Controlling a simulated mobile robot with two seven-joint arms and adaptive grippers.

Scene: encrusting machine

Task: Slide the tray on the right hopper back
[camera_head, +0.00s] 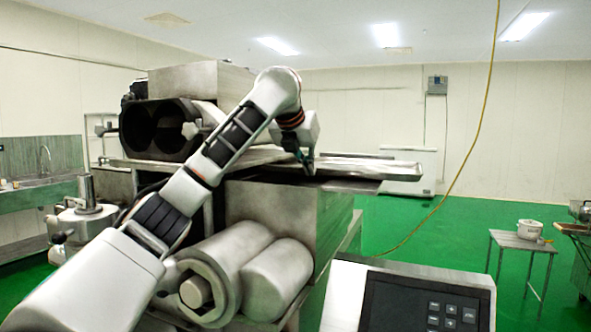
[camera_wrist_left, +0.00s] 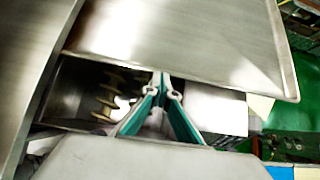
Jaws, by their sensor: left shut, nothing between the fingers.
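The tray (camera_head: 372,169) is a flat metal sheet with a raised rim, lying on top of the right hopper (camera_head: 275,214) and sticking out to the right. In the left wrist view the tray (camera_wrist_left: 180,38) fills the top, and the hopper's opening with an auger inside (camera_wrist_left: 105,95) shows below its edge. My left gripper (camera_head: 308,165) is shut and empty at the near edge of the tray. In the wrist view its teal fingertips (camera_wrist_left: 161,80) meet at that edge; I cannot tell whether they touch it. My right gripper is not in view.
My left arm spans the machine and hides part of it. Two metal rollers (camera_head: 240,270) sit below the hopper. A control panel (camera_head: 420,300) stands at the front right. A small table (camera_head: 523,243) with a pot is far right. A yellow cable (camera_head: 481,130) hangs down.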

